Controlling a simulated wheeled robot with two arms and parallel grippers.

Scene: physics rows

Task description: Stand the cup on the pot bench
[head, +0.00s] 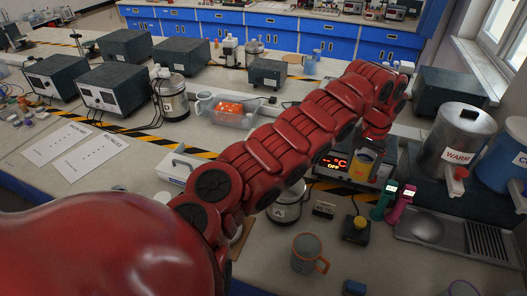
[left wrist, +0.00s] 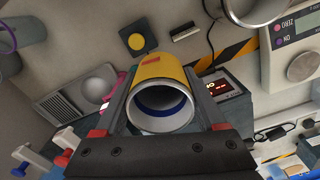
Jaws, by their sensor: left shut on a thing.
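The yellow cup (head: 362,169) is in my left gripper (head: 370,158), in front of the hot plate with the red display. In the left wrist view the yellow cup (left wrist: 160,78) lies between the two fingers of my left gripper (left wrist: 160,68), its open mouth with a blue inner band facing the camera. It looks empty. A large steel pot marked WARM (head: 452,142) and a blue pot (head: 507,165) stand at the right; I cannot tell which surface is the pot bench. My right gripper is in neither view.
The hot plate (head: 335,160), a yellow-topped button box (head: 357,229), a grey mug with an orange handle (head: 306,253), and green and pink handheld devices (head: 398,205) crowd the near bench. A steel sink (head: 428,228) lies to their right. Bare bench shows around the mug.

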